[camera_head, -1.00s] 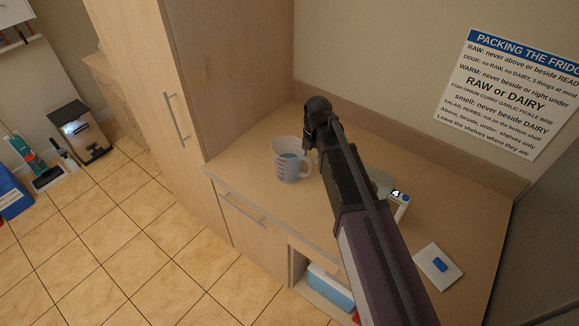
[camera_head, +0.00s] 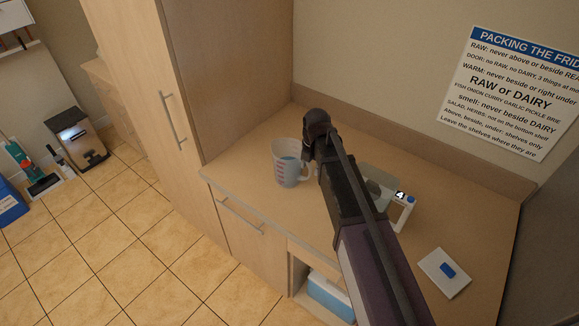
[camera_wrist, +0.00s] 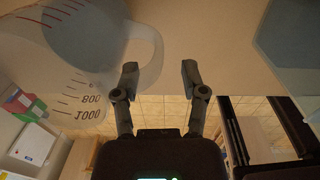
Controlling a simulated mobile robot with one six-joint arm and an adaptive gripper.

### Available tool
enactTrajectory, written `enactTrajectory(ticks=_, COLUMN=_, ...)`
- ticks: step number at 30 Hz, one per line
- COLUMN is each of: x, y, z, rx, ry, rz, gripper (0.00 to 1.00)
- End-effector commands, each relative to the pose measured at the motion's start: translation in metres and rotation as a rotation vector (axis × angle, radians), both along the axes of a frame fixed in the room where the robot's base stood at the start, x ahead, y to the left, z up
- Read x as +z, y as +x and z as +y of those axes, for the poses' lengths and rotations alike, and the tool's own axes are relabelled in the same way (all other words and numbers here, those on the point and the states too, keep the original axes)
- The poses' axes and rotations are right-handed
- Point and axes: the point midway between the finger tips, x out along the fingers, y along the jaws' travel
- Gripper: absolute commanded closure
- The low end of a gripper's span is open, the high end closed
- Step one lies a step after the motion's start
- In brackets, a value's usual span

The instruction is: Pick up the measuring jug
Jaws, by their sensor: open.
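The measuring jug (camera_head: 287,165) is a translucent cup with red markings and a side handle. It stands upright on the counter (camera_head: 236,172), left of my arm, with its handle towards my gripper (camera_head: 318,150). In the wrist view the jug (camera_wrist: 75,85) fills the upper left, with markings such as 800 and 1000. In the head view the fingertips are largely hidden by the arm.
A white card with a blue piece (camera_head: 444,273) lies at the counter's right. A tall cabinet (camera_head: 190,75) rises left of the jug, and a wall (camera_head: 390,55) stands behind.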

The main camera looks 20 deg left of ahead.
Motion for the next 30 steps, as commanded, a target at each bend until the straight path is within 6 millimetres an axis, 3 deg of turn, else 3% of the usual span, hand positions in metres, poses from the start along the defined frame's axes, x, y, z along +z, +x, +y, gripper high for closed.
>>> enactTrajectory(ticks=8, x=-0.005, y=0.001, z=0.001, rx=0.001, ry=0.0, rz=0.0, gripper=0.45)
enactTrajectory(ticks=30, x=-0.052, y=0.005, z=0.005, rx=0.002, ry=0.0, rz=0.0, gripper=0.45)
